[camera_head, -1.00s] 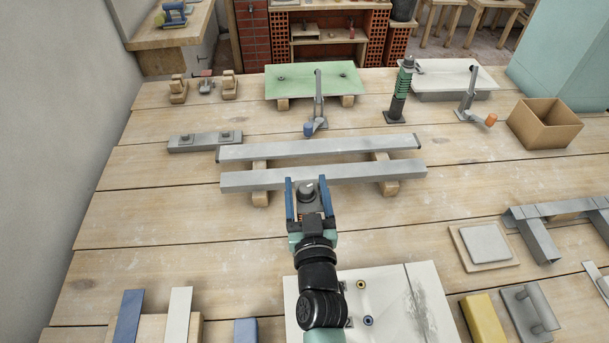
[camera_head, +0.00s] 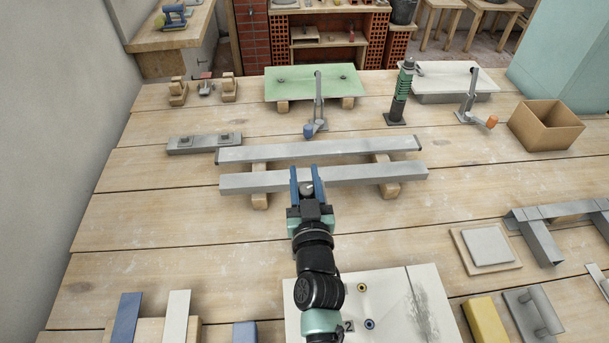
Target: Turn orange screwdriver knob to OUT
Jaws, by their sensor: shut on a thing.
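An orange knob (camera_head: 491,121) sits at the right end of a small grey stand with a tilted upright arm (camera_head: 470,95), at the back right of the bench. I cannot read any OUT mark on it. My gripper (camera_head: 305,169) is far from it, at the near grey bar in the middle of the bench. Its blue fingers are closed in on a small round grey piece (camera_head: 308,187), partly hidden between them. I cannot tell whether this piece is fixed to the bar.
Two long grey bars (camera_head: 385,145) lie on wooden blocks. A similar stand with a blue knob (camera_head: 308,131) is behind them. A green-and-black upright tool (camera_head: 403,88) and a cardboard box (camera_head: 545,128) flank the orange-knob stand.

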